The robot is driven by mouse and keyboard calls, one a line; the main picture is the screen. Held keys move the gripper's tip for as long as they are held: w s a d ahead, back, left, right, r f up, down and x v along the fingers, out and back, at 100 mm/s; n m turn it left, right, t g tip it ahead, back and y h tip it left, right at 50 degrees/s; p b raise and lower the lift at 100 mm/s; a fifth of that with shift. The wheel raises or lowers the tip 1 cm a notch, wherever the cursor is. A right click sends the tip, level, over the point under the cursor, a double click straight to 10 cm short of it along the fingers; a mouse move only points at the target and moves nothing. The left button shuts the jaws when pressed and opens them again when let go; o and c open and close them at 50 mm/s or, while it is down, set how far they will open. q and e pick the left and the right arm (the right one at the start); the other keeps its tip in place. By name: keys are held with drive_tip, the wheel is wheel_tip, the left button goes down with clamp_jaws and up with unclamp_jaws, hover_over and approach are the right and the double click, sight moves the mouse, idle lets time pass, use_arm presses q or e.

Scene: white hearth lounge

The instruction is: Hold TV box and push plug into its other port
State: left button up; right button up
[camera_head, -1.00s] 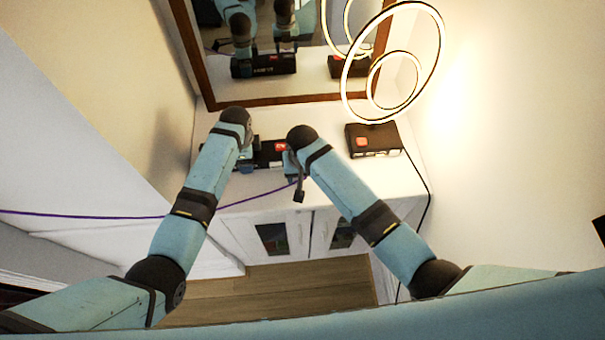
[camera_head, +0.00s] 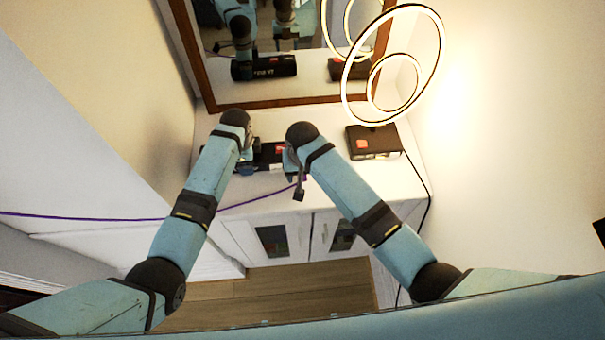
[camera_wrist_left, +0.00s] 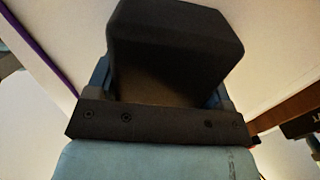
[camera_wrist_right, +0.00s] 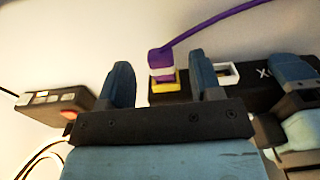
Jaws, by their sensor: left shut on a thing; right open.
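The TV box (camera_head: 270,156) is a long black box with a red patch on the white cabinet top. My left gripper (camera_head: 243,165) is shut on its left end; that black end fills the left wrist view (camera_wrist_left: 175,45). In the right wrist view, a purple plug (camera_wrist_right: 160,60) with a white band stands at the box's yellow-rimmed port (camera_wrist_right: 165,87). It looks seated, but the depth is unclear. A white-rimmed port (camera_wrist_right: 226,73) beside it is empty. My right gripper (camera_wrist_right: 160,78) is open, its fingers on either side of the plug's line of sight; contact is not visible.
A second black box (camera_head: 373,142) with a red patch stands to the right on the cabinet top (camera_head: 412,170). A purple cable (camera_head: 80,216) runs off to the left. A framed mirror (camera_head: 290,101) and a glowing ring lamp (camera_head: 437,65) stand behind.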

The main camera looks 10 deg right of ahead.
drive_tip(key=shift+r, duration=2.4)
use_arm(q)
drive_tip(key=o, duration=1.2)
wheel_tip(320, 180, up, 12)
